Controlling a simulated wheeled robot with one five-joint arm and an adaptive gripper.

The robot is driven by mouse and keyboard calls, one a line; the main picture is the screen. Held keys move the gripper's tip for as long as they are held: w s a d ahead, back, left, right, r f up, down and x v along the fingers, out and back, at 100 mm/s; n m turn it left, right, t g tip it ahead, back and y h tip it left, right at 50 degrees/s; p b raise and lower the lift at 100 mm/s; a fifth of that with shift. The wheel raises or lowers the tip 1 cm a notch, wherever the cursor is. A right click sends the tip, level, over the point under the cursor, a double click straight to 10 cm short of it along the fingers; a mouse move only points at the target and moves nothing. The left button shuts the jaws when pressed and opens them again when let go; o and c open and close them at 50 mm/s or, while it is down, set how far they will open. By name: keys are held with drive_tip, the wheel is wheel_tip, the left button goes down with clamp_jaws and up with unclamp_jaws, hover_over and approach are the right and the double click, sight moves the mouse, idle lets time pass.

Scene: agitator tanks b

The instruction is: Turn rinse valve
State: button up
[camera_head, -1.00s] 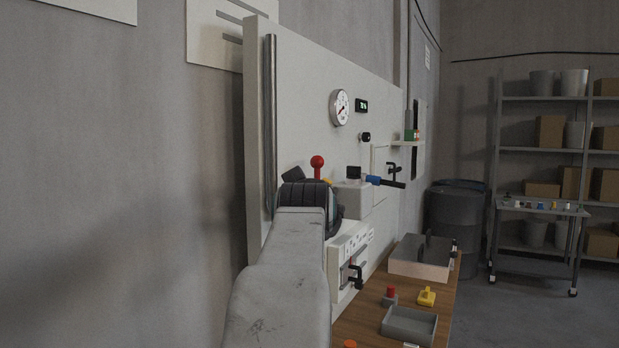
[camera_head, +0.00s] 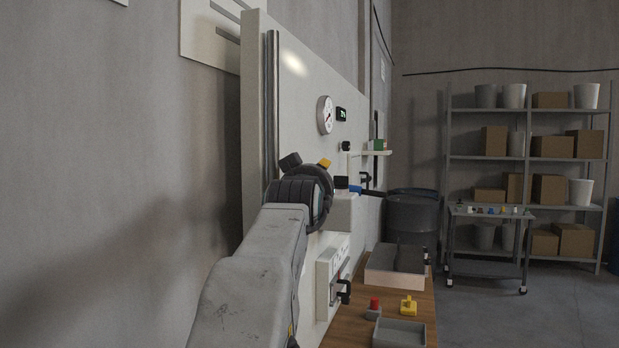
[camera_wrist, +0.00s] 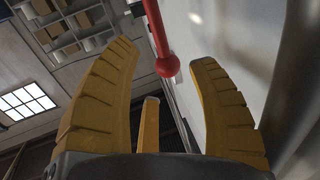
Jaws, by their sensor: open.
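In the wrist view my gripper (camera_wrist: 164,56) has its yellow ribbed fingers spread apart. A red lever with a round red knob (camera_wrist: 168,66) shows in the gap between the fingertips, close to the right one. I see no clear contact with it. In the head view my gripper (camera_head: 325,163) is mostly hidden behind my wrist, with a bit of yellow showing beside the panel, and the red knob is hidden. A blue-handled lever (camera_head: 356,190) sticks out from a pale box to the right. No label shows which lever is the rinse valve.
The white panel (camera_head: 290,75) carries a round gauge (camera_head: 326,115) and a metal pipe (camera_head: 272,110) near my arm. Below, a wooden bench (camera_head: 348,325) holds a grey tray (camera_head: 399,334) and a pink-sided box (camera_head: 394,278). The floor to the right is open.

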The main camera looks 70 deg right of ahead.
drive_tip(key=shift+p+x, duration=1.2)
drive_tip(key=shift+x, duration=1.75)
drive_tip(key=shift+o, duration=0.2)
drive_tip(key=shift+f, duration=0.1)
clamp_jaws()
